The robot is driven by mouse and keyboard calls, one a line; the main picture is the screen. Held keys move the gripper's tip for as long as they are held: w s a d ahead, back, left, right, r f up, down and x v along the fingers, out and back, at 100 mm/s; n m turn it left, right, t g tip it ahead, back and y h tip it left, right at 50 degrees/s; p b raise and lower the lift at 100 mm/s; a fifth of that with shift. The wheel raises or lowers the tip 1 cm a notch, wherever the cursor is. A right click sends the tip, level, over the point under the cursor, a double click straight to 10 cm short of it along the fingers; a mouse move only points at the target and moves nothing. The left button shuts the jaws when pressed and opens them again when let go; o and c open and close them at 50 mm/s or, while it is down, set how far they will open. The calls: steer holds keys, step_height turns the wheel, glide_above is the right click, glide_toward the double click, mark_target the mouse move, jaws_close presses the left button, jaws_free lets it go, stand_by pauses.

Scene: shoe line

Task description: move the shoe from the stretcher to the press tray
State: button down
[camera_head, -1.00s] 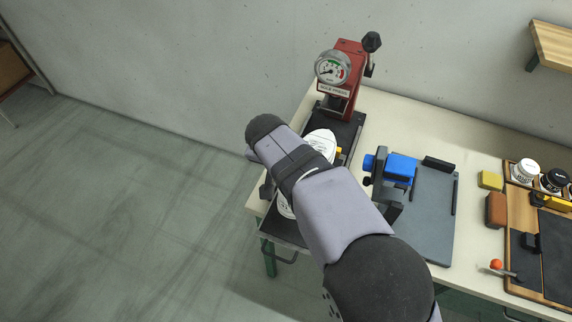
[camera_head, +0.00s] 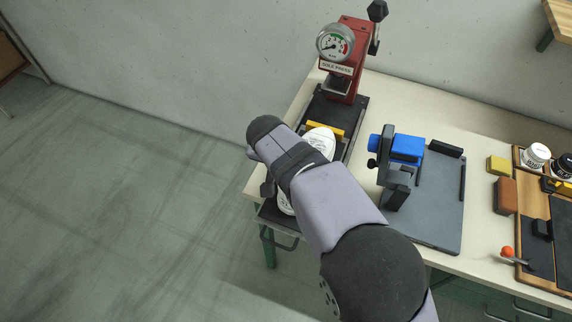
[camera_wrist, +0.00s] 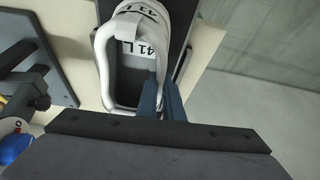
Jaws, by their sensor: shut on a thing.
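The white shoe (camera_head: 320,138) lies over the black press tray (camera_head: 273,215), with its far end near the yellow bar (camera_head: 334,129). My arm covers the shoe's middle. In the wrist view the shoe (camera_wrist: 146,20) has a "41 L" tag and an open collar. My gripper (camera_wrist: 160,98) is shut on the collar's edge. I cannot tell whether the sole touches the tray. The stretcher, with a blue body (camera_head: 406,148) and a grey base plate (camera_head: 432,215), stands to the right with no shoe on it.
The red sole press (camera_head: 350,80) with its gauge stands behind the tray. To the right are a yellow block (camera_head: 499,166), a brown block (camera_head: 505,196) and a wooden board with pots (camera_head: 536,155). The tray's handle (camera_head: 281,241) hangs past the table's front edge.

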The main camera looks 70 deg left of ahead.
steer(key=shift+f+b, duration=0.5)
stand_by(0.4)
steer(key=c, duration=1.9)
jaws_free()
steer(key=shift+r, duration=0.1)
steer(key=shift+o, duration=0.4)
steer(key=shift+b+v, duration=1.25)
steer(key=shift+v, duration=2.4)
